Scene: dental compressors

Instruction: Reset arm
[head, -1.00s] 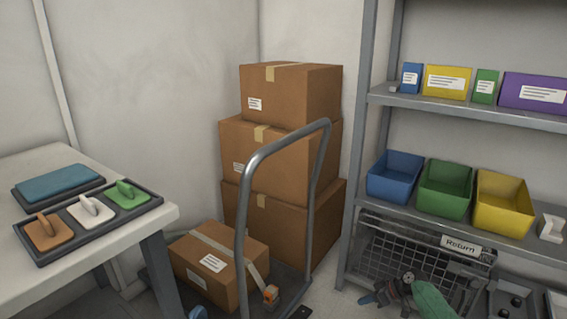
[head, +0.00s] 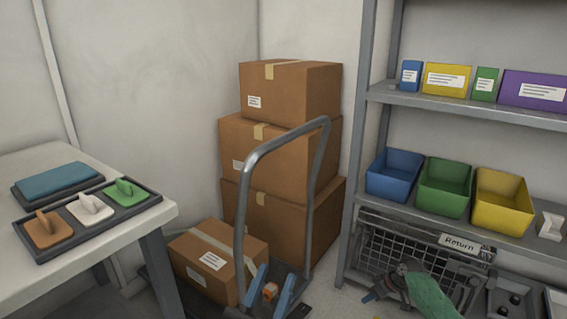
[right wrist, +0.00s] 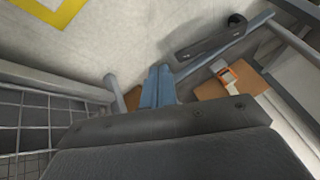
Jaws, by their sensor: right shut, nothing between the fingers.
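My left gripper (head: 277,271) comes up at the bottom of the head view. Its two blue fingers stand apart with nothing held between them, in front of the hand truck and the low box. My right gripper (head: 370,297) is low in front of the wire basket, its blue tip pointing left. In the right wrist view my right gripper (right wrist: 160,72) has its blue fingers together, with nothing between them, above the floor. The green and grey part beside it in the head view is my right arm.
A grey hand truck (head: 241,190) stands before stacked cartons (head: 285,150) and a taped low box (head: 195,262). An orange item (head: 270,291) shows between my left fingers. The shelf (head: 475,108) and wire basket (head: 385,250) are right; the table (head: 120,240) is left.

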